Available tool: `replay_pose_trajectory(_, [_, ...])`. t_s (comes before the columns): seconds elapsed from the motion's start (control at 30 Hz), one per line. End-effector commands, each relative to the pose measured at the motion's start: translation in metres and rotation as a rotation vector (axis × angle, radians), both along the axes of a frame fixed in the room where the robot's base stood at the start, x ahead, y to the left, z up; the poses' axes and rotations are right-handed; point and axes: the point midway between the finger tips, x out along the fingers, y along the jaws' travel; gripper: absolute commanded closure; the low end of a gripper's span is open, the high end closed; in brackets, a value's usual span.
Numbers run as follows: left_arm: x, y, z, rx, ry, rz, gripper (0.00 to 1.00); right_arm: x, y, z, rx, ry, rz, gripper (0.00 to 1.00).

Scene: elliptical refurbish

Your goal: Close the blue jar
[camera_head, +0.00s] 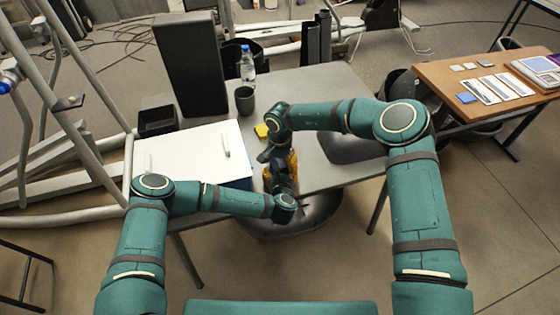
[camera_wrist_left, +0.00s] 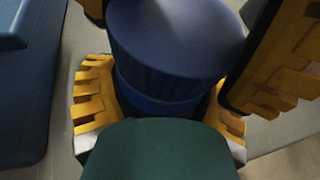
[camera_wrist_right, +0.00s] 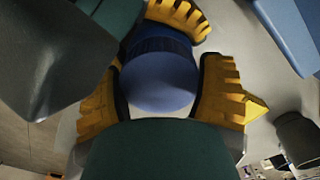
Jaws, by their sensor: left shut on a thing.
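The blue jar (camera_wrist_left: 165,98) stands between my grippers at the table's near edge, with a wide blue lid (camera_wrist_left: 178,38) on its top. The lid also shows from above in the right wrist view (camera_wrist_right: 160,80). My left gripper (camera_wrist_left: 158,92) is shut on the jar's body below the lid. My right gripper (camera_wrist_right: 160,92) is over the jar, its yellow fingers on either side of the lid. A gap shows between one finger and the lid, so it is open. In the head view my arms mostly hide the jar. Whether the lid is tight cannot be told.
A brown table (camera_head: 480,75) is at right.

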Motion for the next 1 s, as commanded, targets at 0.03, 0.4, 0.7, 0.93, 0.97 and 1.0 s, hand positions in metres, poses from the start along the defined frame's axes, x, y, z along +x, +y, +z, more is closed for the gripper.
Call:
replay_pose_trajectory(0.03, [0.0003, -0.0002, 0.0006, 0.0, -0.001, 0.0, 1.0, 0.0, 0.0001, 0.0002, 0.0, 0.0, 0.0, 0.61])
replay_pose_trajectory(0.4, [0.0002, -0.0003, 0.0007, 0.0, -0.001, -0.001, 1.0, 0.0001, 0.0005, 0.0005, -0.001, -0.001, -0.107, 0.74])
replay_pose_trajectory(0.7, [0.0002, -0.0004, 0.0006, 0.0, -0.001, -0.001, 1.0, 0.0002, 0.0006, 0.0004, -0.003, -0.001, -0.297, 0.74])
replay_pose_trajectory(0.93, [0.0001, -0.0004, 0.0004, 0.0, -0.001, -0.001, 1.0, 0.0001, 0.0007, 0.0005, -0.003, -0.001, -0.294, 0.15])
replay_pose_trajectory(0.97, [0.0001, -0.0004, 0.0004, 0.0, -0.001, -0.001, 1.0, 0.0001, 0.0007, 0.0005, -0.003, -0.001, -0.294, 0.04])
replay_pose_trajectory(1.0, [0.0001, -0.0004, 0.0004, 0.0, -0.001, -0.001, 1.0, 0.0002, 0.0006, 0.0005, -0.003, -0.001, -0.294, 0.0])
